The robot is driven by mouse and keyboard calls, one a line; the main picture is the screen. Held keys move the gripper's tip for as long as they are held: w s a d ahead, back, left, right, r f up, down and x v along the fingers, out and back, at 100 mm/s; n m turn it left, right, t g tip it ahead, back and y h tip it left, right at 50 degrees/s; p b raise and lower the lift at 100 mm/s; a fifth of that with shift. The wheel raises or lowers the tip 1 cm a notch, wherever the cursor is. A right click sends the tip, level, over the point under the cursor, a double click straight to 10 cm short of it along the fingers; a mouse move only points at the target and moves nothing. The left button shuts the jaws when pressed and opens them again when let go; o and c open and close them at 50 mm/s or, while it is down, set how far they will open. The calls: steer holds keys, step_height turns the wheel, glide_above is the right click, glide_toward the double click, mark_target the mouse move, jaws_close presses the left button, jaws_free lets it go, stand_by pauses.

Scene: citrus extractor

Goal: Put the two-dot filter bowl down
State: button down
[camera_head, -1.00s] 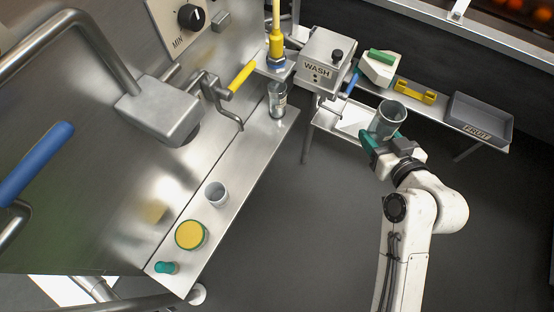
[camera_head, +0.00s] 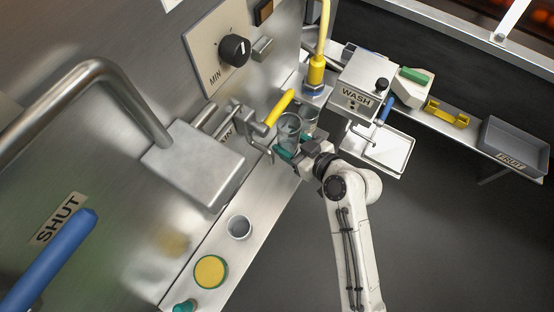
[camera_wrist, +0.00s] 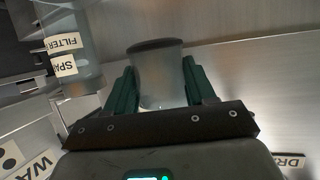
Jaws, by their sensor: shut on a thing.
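My gripper (camera_head: 291,150) is shut on a grey, translucent filter bowl (camera_head: 289,131), held over the steel shelf (camera_head: 262,186) near its far end. In the wrist view the bowl (camera_wrist: 158,72) sits between my two teal fingers (camera_wrist: 160,88). No dots on it can be made out. I cannot tell whether its base touches the shelf. A second clear vessel (camera_head: 310,117) stands just behind it; in the wrist view this vessel (camera_wrist: 82,88) carries labels reading FILTER and SPA, the rest cut off.
A yellow handle (camera_head: 279,107) and a bent steel spout lie close left of the bowl. A grey cup (camera_head: 239,227), a yellow-topped round thing (camera_head: 210,271) and a teal knob (camera_head: 184,306) stand nearer on the shelf. The WASH box (camera_head: 362,85) is at the right.

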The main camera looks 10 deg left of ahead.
step_height(320, 180, down, 8)
steer(key=shift+f+b, duration=0.25)
steer(key=shift+b, duration=0.75)
steer(key=shift+f, duration=0.15)
steer(key=shift+c, duration=1.9)
jaws_free()
steer(key=shift+r, duration=0.25)
steer(key=p+v, duration=0.1)
steer(key=v, duration=1.1)
